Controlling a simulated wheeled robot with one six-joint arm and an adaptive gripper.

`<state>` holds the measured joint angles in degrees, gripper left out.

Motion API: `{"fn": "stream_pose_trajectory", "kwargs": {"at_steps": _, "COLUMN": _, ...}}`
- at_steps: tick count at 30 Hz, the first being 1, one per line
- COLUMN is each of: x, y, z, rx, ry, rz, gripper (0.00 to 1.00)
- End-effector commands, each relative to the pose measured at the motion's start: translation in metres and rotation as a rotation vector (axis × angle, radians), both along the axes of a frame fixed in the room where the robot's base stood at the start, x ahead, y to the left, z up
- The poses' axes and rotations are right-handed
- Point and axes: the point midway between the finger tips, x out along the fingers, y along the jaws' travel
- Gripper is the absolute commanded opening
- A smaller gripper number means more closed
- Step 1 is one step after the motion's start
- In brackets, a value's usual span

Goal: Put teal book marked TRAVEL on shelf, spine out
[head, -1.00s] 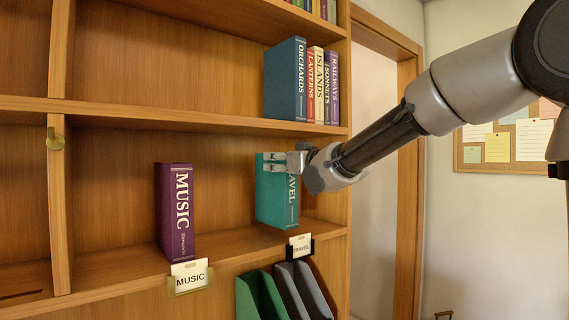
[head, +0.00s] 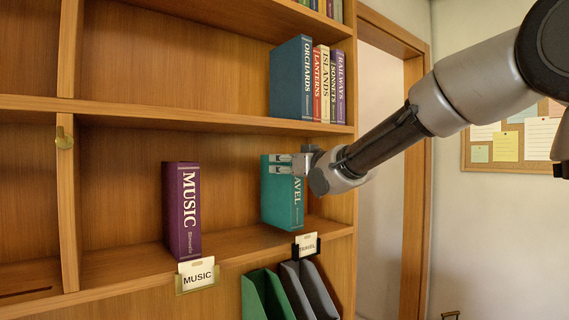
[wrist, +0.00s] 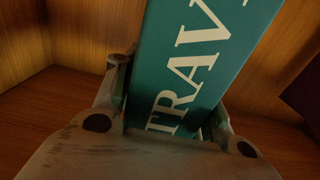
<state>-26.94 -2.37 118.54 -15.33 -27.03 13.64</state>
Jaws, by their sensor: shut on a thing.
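The teal TRAVEL book (head: 282,205) is upright at the right end of the middle shelf (head: 225,240), above the TRAVEL label card (head: 306,244). Its lettered spine faces outward, and in the wrist view the spine (wrist: 195,60) shows large cream letters. My gripper (head: 287,164) is shut on the upper part of the book, with one finger on each side in the wrist view. My gripper hides part of the lettering. The book's bottom is at or just above the shelf board; I cannot tell which.
A purple MUSIC book (head: 182,210) stands to the left, above its MUSIC card (head: 197,273), with a gap between. Several books, including blue ORCHARDS (head: 291,80), stand on the shelf above. Green (head: 265,298) and grey (head: 305,290) file holders are below. The upright panel (head: 343,200) bounds the right.

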Motion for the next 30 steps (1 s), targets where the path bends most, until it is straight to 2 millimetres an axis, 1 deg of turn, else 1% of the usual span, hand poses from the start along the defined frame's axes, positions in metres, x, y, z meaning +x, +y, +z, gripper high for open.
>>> {"fn": "stream_pose_trajectory", "kwargs": {"at_steps": 25, "x": 0.000, "y": 0.000, "z": -0.015, "rx": 0.001, "ry": -0.003, "rz": 0.001, "gripper": 0.00}}
{"fn": "stream_pose_trajectory", "kwargs": {"at_steps": 26, "x": 0.000, "y": 0.000, "z": -0.014, "rx": 0.001, "ry": -0.003, "rz": 0.001, "gripper": 0.46}}
{"fn": "stream_pose_trajectory", "kwargs": {"at_steps": 27, "x": 0.000, "y": 0.000, "z": -0.014, "rx": 0.001, "ry": -0.003, "rz": 0.001, "gripper": 0.53}}
{"fn": "stream_pose_trajectory", "kwargs": {"at_steps": 29, "x": 0.000, "y": 0.000, "z": -0.014, "rx": 0.000, "ry": -0.002, "rz": 0.001, "gripper": 0.64}}
{"fn": "stream_pose_trajectory", "kwargs": {"at_steps": 30, "x": 0.000, "y": 0.000, "z": -0.015, "rx": 0.000, "ry": -0.002, "rz": 0.001, "gripper": 0.66}}
